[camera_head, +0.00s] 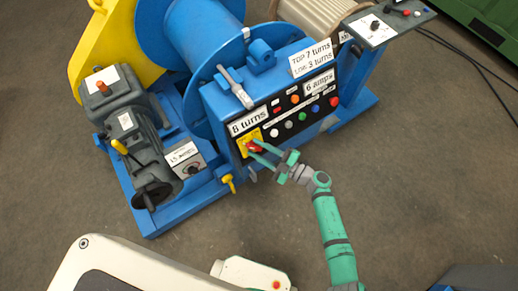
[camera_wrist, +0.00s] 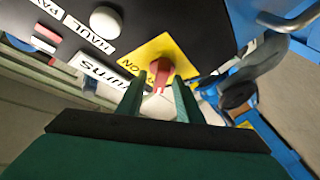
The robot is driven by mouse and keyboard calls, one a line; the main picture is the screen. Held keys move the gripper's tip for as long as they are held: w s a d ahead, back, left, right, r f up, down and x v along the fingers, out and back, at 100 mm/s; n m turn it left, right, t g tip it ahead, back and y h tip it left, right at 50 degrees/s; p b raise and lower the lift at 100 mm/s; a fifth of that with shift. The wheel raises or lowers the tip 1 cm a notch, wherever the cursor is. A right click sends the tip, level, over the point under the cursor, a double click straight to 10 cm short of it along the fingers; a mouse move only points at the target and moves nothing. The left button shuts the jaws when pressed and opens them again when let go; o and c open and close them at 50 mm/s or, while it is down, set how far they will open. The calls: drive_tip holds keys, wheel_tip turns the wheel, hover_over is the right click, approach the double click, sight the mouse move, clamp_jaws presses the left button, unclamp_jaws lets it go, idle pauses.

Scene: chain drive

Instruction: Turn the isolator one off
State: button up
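The isolator is a red rotary handle on a yellow plate, at the lower left end of the black control panel on the blue winch. In the head view the handle (camera_head: 255,147) is partly covered by my gripper (camera_head: 254,148). In the wrist view the red handle (camera_wrist: 160,72) stands out from the yellow plate (camera_wrist: 150,49), which carries lettering ending in "ON". My gripper (camera_wrist: 158,92) is open, with one green finger on each side of the handle's lower part. Gaps show beside the handle, so I see no grip on it.
Coloured buttons and lamps, including a white button (camera_wrist: 105,21), sit along the black panel (camera_head: 287,107). A grey hook (camera_wrist: 265,68) hangs close beside the plate in the wrist view. A yellow tap-like part (camera_head: 228,182) juts from the blue frame. The floor (camera_head: 420,190) to the right is clear.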

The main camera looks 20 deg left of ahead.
drive_tip(key=v, duration=1)
drive_tip(key=shift+d, duration=0.3)
drive_tip(key=shift+s, duration=0.2)
drive_tip(key=shift+d, duration=0.1)
